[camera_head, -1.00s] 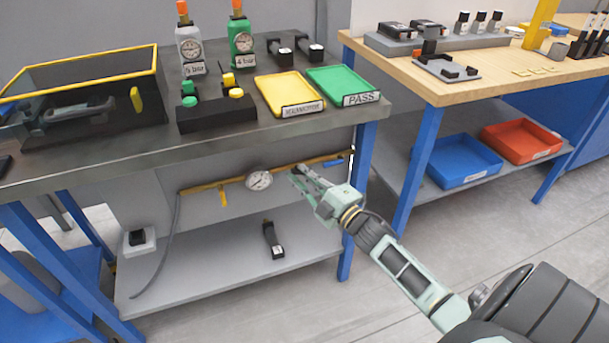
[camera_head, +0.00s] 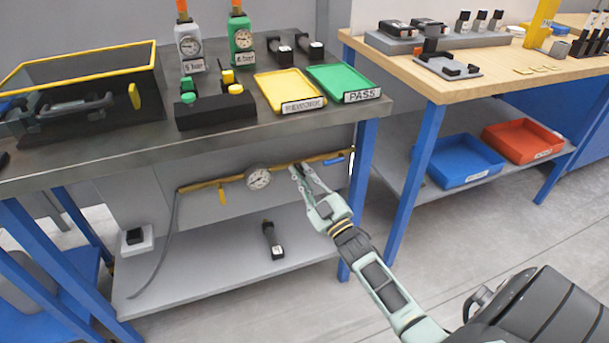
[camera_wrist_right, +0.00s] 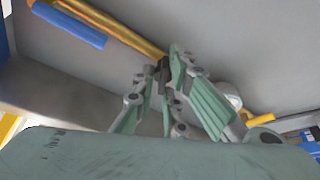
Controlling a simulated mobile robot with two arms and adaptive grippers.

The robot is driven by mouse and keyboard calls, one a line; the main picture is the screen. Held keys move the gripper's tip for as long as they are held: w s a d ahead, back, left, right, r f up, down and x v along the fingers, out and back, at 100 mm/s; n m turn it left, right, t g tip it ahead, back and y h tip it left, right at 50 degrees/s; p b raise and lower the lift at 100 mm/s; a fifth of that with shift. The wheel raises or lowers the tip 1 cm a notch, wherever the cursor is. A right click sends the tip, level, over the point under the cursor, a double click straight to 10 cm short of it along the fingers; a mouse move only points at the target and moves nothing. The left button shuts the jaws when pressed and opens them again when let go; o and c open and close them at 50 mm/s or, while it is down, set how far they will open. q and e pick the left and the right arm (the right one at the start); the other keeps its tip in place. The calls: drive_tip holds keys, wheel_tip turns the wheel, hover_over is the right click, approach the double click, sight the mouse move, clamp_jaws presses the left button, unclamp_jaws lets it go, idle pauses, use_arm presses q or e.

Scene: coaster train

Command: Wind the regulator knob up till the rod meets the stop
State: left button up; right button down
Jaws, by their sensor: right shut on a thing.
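A brass-yellow pipe (camera_head: 205,185) runs under the left bench, with a round white-faced gauge (camera_head: 259,178) on it. My right gripper (camera_head: 300,170) reaches up to the pipe just right of the gauge. In the right wrist view its fingers (camera_wrist_right: 165,76) are shut around a small dark knob (camera_wrist_right: 163,67) below the pipe (camera_wrist_right: 135,40). The fingers hide most of the knob. I cannot make out the rod or the stop, nor read the gauge needle. My left gripper is not in view.
A blue lever (camera_head: 334,160) sits on the pipe right of my gripper and a yellow lever (camera_head: 222,194) hangs left of the gauge. A dark labelled tool (camera_head: 272,240) lies on the lower shelf (camera_head: 210,270). The bench's blue leg (camera_head: 359,200) stands close to my right arm.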

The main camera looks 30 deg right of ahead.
drive_tip(key=shift+f+m+h, duration=0.15)
drive_tip(key=shift+m+h, duration=0.45)
drive_tip(key=shift+m, duration=0.3)
drive_tip(key=shift+a, duration=0.1)
drive_tip(key=c, duration=1.8)
unclamp_jaws()
drive_tip(key=shift+s, duration=0.15)
drive_tip(key=v, duration=1.1)
drive_tip(key=shift+s+f, duration=0.25)
